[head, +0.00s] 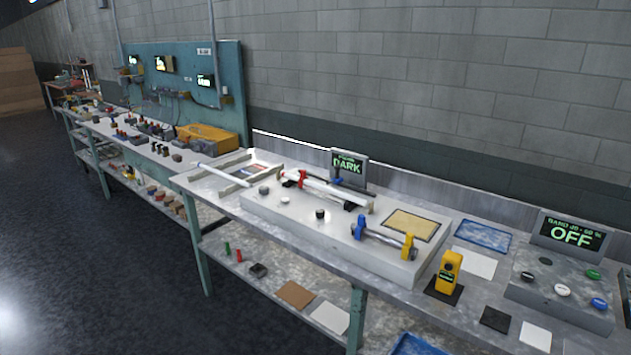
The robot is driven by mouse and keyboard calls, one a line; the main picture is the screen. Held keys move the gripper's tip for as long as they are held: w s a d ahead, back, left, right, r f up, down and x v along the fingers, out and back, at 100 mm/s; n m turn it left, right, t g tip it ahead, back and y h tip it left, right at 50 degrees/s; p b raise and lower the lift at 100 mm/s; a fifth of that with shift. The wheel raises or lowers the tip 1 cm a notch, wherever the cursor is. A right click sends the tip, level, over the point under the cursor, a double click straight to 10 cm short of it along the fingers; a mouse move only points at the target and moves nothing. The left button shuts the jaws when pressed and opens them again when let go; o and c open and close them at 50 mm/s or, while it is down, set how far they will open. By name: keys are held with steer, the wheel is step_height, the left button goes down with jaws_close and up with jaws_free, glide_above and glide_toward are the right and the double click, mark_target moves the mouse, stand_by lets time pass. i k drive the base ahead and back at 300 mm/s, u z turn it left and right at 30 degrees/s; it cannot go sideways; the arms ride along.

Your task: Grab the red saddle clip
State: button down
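A small red piece that looks like the red saddle clip (302,178) sits at a white glass tube (325,190) on the raised grey block (290,222) on the bench. Whether it is fastened around the tube or only touches it is too small to tell. Another bit of red shows at the tube's left end. A small red piece (239,255) also stands on the lower shelf. My gripper is not in view.
A blue piece (360,228) and a yellow piece (408,246) hold a rod at the block's front right. A screen reading DARK (349,166) stands behind the tube. A yellow device (448,272) and an OFF panel (571,235) are to the right. The floor at left is clear.

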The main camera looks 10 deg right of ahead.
mark_target(302, 172)
steer(key=u, duration=0.15)
steer(key=i, duration=0.95)
steer(key=z, duration=0.5)
steer(key=k, duration=0.2)
steer(key=u, duration=3.05)
